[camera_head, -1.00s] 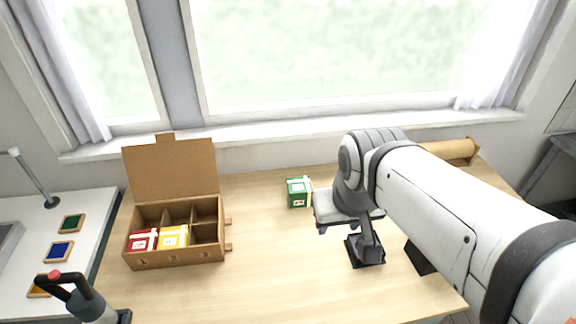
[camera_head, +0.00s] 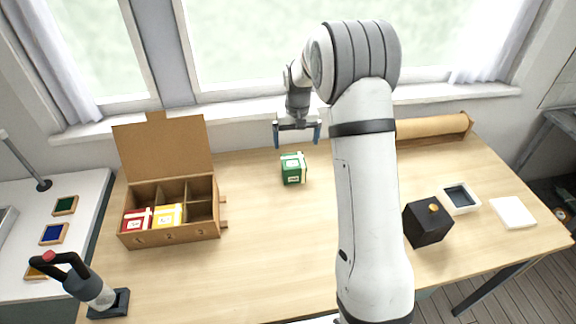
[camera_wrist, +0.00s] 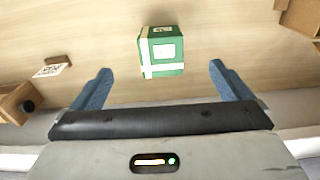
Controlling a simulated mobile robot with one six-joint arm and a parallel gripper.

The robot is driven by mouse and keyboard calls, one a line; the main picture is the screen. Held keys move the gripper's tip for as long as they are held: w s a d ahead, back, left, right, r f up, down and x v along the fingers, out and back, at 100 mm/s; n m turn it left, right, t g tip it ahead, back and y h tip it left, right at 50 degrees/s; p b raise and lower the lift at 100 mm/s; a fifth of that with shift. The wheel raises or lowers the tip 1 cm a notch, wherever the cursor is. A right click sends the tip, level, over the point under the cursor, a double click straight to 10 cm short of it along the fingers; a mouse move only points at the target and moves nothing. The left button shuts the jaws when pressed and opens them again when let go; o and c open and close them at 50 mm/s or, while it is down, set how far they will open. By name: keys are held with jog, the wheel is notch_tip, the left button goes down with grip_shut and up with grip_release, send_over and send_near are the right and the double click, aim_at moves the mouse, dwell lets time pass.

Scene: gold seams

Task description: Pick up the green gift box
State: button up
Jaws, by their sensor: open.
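The green gift box (camera_head: 293,169) has pale ribbon and a small label. It stands on the wooden table, towards the window side, and in the wrist view the green gift box (camera_wrist: 161,52) is upper centre. My gripper (camera_head: 297,136) is above the box in the head view, with its fingers pointing down. In the wrist view my gripper (camera_wrist: 161,80) has its two blue fingers wide apart and empty. The box lies beyond the fingertips, roughly centred between them, and is not touched.
A cardboard box (camera_head: 172,236) with compartments and an open lid holds a red gift box (camera_head: 137,219) and a yellow gift box (camera_head: 169,215). A black box (camera_head: 427,224), white tray (camera_head: 461,199) and paper roll (camera_head: 433,128) are on the right. The table around the green box is clear.

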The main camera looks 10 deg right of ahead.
send_over(293, 160)
jog(key=shift+g, duration=0.3)
notch_tip(293, 160, down, 8)
jog(key=shift+s, duration=0.1)
notch_tip(293, 160, down, 8)
jog(key=p, duration=0.2)
jog(key=shift+r+p, duration=0.1)
jog(key=shift+p, duration=0.25)
jog(key=c, duration=1.2)
